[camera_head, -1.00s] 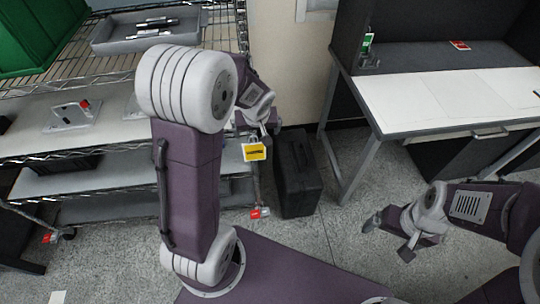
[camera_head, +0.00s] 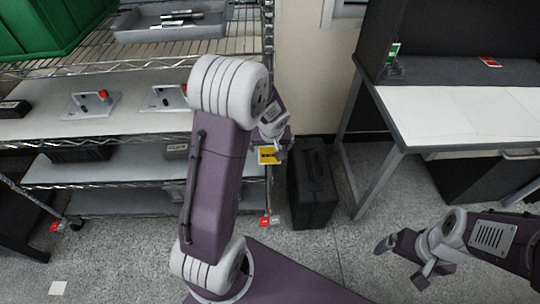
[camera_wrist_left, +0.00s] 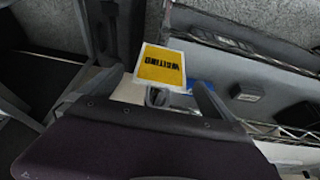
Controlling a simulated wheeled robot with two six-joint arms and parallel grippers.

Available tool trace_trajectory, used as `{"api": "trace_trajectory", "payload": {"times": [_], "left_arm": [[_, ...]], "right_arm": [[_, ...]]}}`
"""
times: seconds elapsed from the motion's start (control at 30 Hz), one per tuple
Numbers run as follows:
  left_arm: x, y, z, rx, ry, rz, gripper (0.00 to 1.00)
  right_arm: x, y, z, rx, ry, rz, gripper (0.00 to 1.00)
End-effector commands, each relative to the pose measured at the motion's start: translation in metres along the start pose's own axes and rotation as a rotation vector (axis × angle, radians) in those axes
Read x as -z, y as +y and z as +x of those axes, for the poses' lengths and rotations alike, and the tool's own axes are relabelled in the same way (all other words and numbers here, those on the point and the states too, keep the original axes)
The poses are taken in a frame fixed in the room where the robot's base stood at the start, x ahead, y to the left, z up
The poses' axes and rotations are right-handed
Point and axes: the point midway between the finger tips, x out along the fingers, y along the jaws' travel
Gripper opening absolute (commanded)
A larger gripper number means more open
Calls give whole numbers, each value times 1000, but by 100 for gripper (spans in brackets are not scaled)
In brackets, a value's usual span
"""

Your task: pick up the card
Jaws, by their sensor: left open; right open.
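A yellow card (camera_head: 268,155) with a white border and dark lettering hangs at the right end of the wire shelf. It also shows in the left wrist view (camera_wrist_left: 161,66), lying between and beyond the fingers. My left gripper (camera_head: 275,138) is open at the card, and its fingers partly cover the card's upper part in the head view. I cannot tell whether they touch it. My right gripper (camera_head: 403,263) is open and empty, low over the floor at the right.
The shelf rack (camera_head: 130,149) holds metal brackets, a grey tray (camera_head: 190,30) and a green bin (camera_head: 50,25). A black case (camera_head: 313,185) stands right of the card. A desk (camera_head: 460,110) at the right bears a red card (camera_head: 490,62) and a green card (camera_head: 393,52).

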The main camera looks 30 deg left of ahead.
Motion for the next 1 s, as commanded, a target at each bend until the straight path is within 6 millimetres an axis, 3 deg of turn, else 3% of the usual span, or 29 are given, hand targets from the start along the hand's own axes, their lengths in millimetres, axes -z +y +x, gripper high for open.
{"api": "trace_trajectory", "payload": {"times": [0.03,0.13,0.4,0.43,0.6,0.67,1.0], "left_arm": [[-1,-1,13,2,-3,0,100],[0,-1,28,1,-2,0,100],[1,-1,33,0,0,-1,100],[1,-1,33,0,0,-1,97],[1,-1,33,0,0,-1,50],[1,-1,33,0,0,-1,38],[5,-1,24,0,1,0,38]], "right_arm": [[0,0,4,0,0,0,95],[-1,0,10,0,0,0,95],[-1,0,9,0,0,0,95],[-1,0,9,0,0,0,95],[-1,0,9,0,0,0,95],[-1,0,9,0,0,0,95],[0,0,3,0,0,0,95]]}}
